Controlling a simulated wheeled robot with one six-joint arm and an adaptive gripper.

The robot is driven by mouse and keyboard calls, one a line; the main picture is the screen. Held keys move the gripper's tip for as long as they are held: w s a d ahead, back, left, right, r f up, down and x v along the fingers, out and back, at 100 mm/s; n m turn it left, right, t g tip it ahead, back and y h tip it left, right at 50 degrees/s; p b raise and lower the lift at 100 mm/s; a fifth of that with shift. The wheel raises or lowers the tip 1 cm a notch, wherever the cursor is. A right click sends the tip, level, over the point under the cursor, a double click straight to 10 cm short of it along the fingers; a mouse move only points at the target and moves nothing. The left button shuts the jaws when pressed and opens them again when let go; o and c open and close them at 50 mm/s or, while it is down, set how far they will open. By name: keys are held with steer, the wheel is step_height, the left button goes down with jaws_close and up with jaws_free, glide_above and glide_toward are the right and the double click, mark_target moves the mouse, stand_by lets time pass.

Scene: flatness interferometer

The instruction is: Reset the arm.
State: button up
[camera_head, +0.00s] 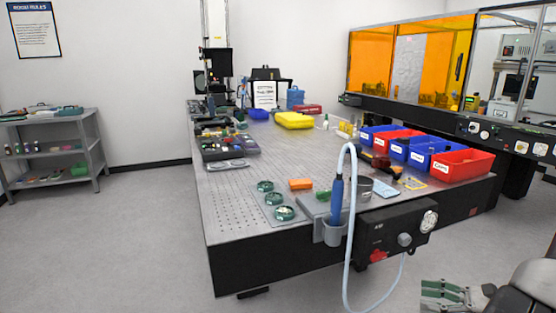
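My gripper (444,292) shows at the bottom right corner of the head view, cut off by the frame edge. Its grey-green finger parts are over the floor, in front of the table and apart from it. I cannot make out whether the fingers are apart or together. No object is visible in it. The dark rounded part at the far right corner is part of my own arm.
A perforated optical table (240,200) fills the middle, its near edge holding a black control box (392,235) with a hanging pale tube (348,262). Red and blue bins (462,166) line its right side. A grey shelf (93,150) stands left; floor at left is clear.

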steer(key=s+d+r+n+g+h, duration=0.2)
steer(key=s+r+n+g+h, duration=0.25)
steer(key=r+n, duration=0.3)
steer(key=s+d+r+n+g+h, duration=0.2)
steer(key=s+r+n+g+h, duration=0.3)
steer(key=n, duration=0.3)
steer(key=w+a+r+n+t+h, duration=0.1)
steer(key=a+r+n+t+h, duration=0.1)
steer(key=r, duration=0.6)
steer(key=w+a+r+n+t+h, duration=0.1)
steer(key=a+r+n+t+h, duration=0.1)
steer(key=r+n, duration=0.5)
step_height(320, 180, up, 2)
steer(key=shift+a+r+t, duration=0.1)
steer(key=shift+a+t, duration=0.6)
steer(key=shift+t, duration=0.35)
steer(key=shift+w, duration=0.1)
